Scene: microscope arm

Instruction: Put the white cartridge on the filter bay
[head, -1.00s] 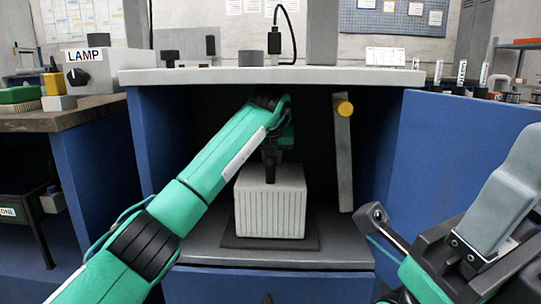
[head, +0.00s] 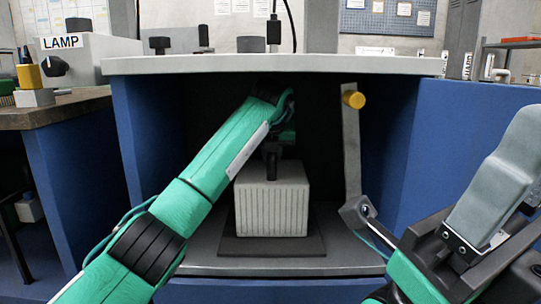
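The white cartridge (head: 272,212), a pale ribbed box, is upright inside the open blue cabinet. It is over a dark square pad (head: 312,247), which looks like the filter bay; I cannot tell whether it touches the pad. My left gripper (head: 271,174) reaches down to the top of the cartridge from above. Its fingers look closed on the top, though the grip itself is mostly hidden. My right arm is at the lower right; its gripper fingers do not show.
The cabinet's pale top (head: 280,66) overhangs my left arm closely. Blue walls close in both sides. A lamp box (head: 75,58) stands at the left.

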